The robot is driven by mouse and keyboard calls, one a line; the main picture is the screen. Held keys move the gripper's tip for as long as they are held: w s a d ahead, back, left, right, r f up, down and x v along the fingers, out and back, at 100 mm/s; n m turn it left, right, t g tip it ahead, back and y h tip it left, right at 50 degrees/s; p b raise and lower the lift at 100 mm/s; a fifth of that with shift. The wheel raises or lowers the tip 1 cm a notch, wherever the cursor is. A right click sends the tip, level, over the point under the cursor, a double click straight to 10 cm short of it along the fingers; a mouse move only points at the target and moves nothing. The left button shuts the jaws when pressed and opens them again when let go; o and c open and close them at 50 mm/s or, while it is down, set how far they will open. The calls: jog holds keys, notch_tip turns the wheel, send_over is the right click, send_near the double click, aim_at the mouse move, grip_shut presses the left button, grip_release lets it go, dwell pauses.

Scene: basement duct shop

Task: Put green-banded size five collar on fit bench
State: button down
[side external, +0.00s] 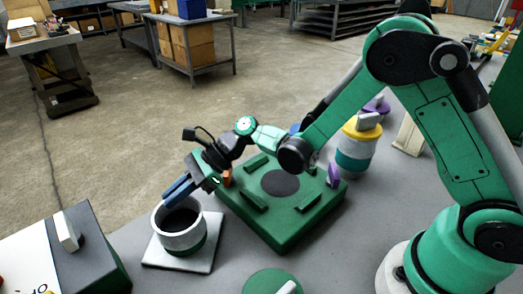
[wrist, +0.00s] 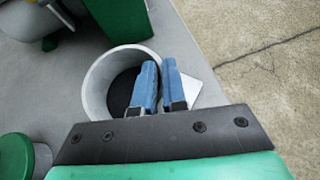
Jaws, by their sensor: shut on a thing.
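The grey collar (side external: 184,238) with a green band near its bottom is an open, upright ring over a white square plate (side external: 153,253). I cannot tell whether it touches the plate. My gripper (side external: 172,195), with blue fingers, reaches its rim from above and is shut on its wall. In the wrist view, my gripper (wrist: 160,66) covers the right part of the collar (wrist: 98,80), whose inside is dark. The size mark is not readable. The green fit bench (side external: 268,226), with raised bars and a dark round disc (side external: 280,183) in its middle, stands right of the collar.
A yellow-topped canister (side external: 355,150) with a teal band stands behind the fit bench. A green lid (side external: 271,283) is at the front edge. A grey and white box (side external: 80,245) is at the lower left. Small orange and purple pieces (side external: 333,174) sit at the bench's edges.

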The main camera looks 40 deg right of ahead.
jog(key=c, duration=0.9)
grip_release()
jog(key=shift+f, duration=0.1)
jog(key=v, duration=1.1)
jog(key=shift+d, duration=0.2)
jog(key=s+d+r+n+t+h, duration=0.1)
jog(key=s+d+n+h, duration=0.2)
jog(key=n, duration=0.4)
jog(key=s+d+r+n+t+h, duration=0.1)
jog(key=s+d+n+t+h, duration=0.1)
jog(key=n+h, duration=0.3)
jog(key=s+d+n+t+h, duration=0.1)
jog(key=s+d+n+h, duration=0.2)
jog(key=n, duration=0.5)
jog(key=shift+s+d+r+n+h, duration=0.2)
jog(key=shift+s+d, duration=0.15)
jog(key=shift+d, duration=0.05)
jog(key=shift+s+d+r+n+h, duration=0.2)
jog(key=shift+s+d, duration=0.15)
jog(key=shift+d, duration=0.1)
